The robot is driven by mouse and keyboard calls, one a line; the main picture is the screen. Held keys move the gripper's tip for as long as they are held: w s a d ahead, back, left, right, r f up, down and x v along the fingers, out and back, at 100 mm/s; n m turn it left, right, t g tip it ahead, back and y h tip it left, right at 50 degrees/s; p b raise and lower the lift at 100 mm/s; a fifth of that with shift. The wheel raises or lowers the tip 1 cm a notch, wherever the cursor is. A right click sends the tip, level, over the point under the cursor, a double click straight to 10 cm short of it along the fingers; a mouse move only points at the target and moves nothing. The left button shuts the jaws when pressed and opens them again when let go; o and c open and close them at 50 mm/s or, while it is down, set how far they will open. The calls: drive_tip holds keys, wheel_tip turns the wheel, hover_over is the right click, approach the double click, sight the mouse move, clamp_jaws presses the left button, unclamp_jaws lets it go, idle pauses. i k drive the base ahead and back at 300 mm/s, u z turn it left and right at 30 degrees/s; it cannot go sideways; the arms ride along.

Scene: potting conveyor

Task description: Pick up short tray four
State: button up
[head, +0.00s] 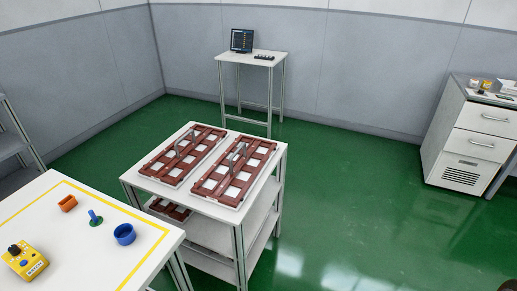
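Two brown-red trays with rows of square openings and upright grey handles lie side by side on the top of a white shelved cart in the head view. One is the left tray (183,154), the other the right tray (234,174). Part of another brown tray (168,209) shows on the shelf below, mostly hidden by the cart top. I cannot read any number on the trays, so I cannot tell which is short tray four. My gripper is not in view.
A small desk (262,60) stands behind, a drawer cabinet (466,139) right. Green floor (355,190) is clear.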

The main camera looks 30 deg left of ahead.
sight(230, 180)
drive_tip(key=i, duration=2.35)
drive_tip(key=u, duration=4.35)
drive_tip(key=i, duration=0.5)
drive_tip(key=z, duration=0.05)
